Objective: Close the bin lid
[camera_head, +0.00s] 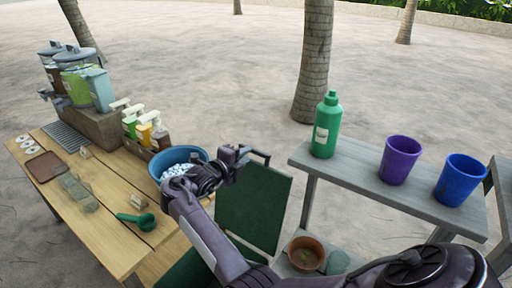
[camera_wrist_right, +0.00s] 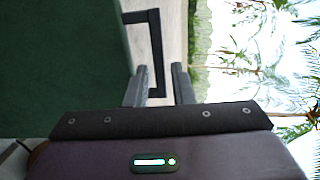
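The bin is a dark green box with its green lid (camera_head: 262,207) standing upright, in the middle of the head view. A black bracket handle (camera_wrist_right: 156,50) sticks out from the lid's edge, and the green lid (camera_wrist_right: 62,60) fills the left of the wrist view. My right gripper (camera_head: 241,154) is at the top of the lid beside the handle. In the wrist view its two grey fingers (camera_wrist_right: 160,82) are apart, with the handle bar between them and gaps visible on both sides. My left gripper is not in view.
A wooden table (camera_head: 110,225) on the left holds a blue bowl (camera_head: 168,158), bottles, drink dispensers and a green scoop (camera_head: 137,220). A grey bench (camera_head: 400,200) on the right carries a green bottle (camera_head: 326,128), a purple cup (camera_head: 399,162) and a blue cup (camera_head: 460,182). A clay pot (camera_head: 306,252) sits below.

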